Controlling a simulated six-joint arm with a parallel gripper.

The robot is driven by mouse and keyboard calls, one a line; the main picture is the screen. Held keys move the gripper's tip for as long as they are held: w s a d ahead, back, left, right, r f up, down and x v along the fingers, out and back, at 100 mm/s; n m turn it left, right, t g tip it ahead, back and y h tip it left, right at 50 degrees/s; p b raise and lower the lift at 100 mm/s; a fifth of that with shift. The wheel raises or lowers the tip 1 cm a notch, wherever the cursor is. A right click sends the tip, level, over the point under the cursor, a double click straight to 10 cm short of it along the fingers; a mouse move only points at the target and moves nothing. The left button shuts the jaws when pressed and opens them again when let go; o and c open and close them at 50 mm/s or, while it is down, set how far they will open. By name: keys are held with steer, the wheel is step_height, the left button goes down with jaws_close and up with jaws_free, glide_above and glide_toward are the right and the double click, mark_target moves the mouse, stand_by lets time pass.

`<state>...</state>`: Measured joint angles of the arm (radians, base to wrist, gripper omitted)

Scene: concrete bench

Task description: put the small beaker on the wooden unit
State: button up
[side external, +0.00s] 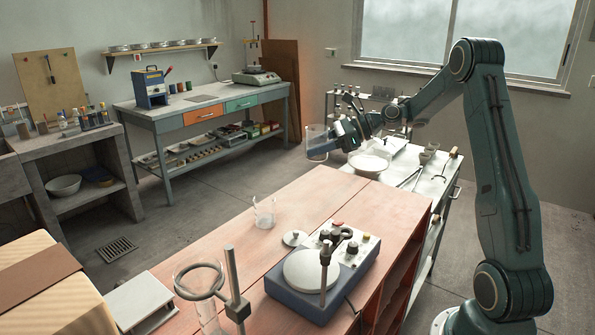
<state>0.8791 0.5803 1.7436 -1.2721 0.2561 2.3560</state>
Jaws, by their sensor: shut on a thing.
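My gripper (328,143) is at the end of the raised arm, right of centre in the side external view. It is shut on a clear glass beaker, which I take to be the small beaker (316,138). The beaker looks about upright and shows in the air beyond the far edge of the wooden unit. The jaws' exact contact with the glass is too small to see. The wooden unit (335,196) has a reddish plank top and open shelves on its right side.
Another glass beaker (265,213) stands on the unit's top. In front are a blue hotplate device (310,275), a small lid (295,238) and a ring stand (235,295) by a tall glass cylinder. A white bowl (371,163) sits on the metal bench behind. The unit's far top is clear.

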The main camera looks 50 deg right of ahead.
glide_above(315, 220)
step_height(315, 220, down, 15)
steer(key=shift+w+d+r, duration=0.1)
stand_by(0.4)
steer(key=shift+f, duration=2.2)
steer(key=shift+f, duration=0.1)
steer(key=o, duration=1.2)
steer(key=shift+c, duration=0.2)
steer(key=shift+v, duration=3.85)
